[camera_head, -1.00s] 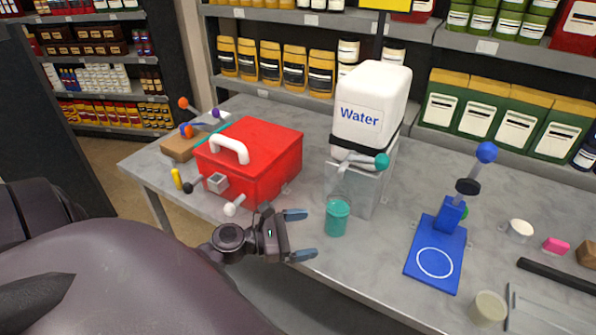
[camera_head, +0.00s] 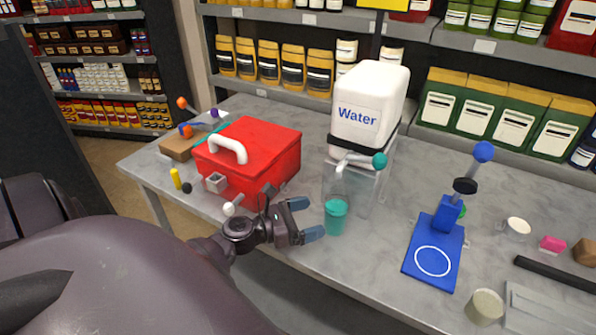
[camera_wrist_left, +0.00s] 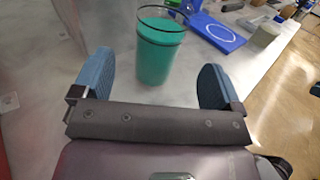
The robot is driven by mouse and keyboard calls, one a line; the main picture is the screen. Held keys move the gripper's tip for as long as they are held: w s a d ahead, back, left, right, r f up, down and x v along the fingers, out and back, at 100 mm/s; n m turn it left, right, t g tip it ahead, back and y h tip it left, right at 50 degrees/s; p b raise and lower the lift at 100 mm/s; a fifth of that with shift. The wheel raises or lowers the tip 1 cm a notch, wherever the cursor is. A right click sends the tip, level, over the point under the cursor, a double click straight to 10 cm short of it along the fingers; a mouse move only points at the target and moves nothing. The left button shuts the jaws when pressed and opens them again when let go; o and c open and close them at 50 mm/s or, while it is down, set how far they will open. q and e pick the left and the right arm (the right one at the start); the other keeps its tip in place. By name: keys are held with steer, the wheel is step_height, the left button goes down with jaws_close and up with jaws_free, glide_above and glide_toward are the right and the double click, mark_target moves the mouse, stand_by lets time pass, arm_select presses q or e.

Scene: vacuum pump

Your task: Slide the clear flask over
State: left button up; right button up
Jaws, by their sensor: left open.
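The clear flask (camera_head: 335,215) stands upright on the grey table, in front of the water dispenser's stand, with teal-green contents and a clear rim. It also shows in the left wrist view (camera_wrist_left: 160,50), between the lines of the two fingers. My left gripper (camera_head: 312,217) is open and empty, just left of the flask in the head view. Its blue fingertips point at the flask and lie close to it. My right gripper is not in view.
The white water container (camera_head: 368,105) with a teal-knobbed tap (camera_head: 379,160) stands behind the flask. A red box (camera_head: 262,150) is to the left. A blue press (camera_head: 437,250) with a circle on its base is to the right. Bare table lies between flask and press.

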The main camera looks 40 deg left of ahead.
mark_target(339, 210)
arm_select(q)
steer(key=p+x, duration=0.1)
steer(key=x, duration=0.7)
steer(key=shift+c, duration=0.4)
steer(key=c, duration=1)
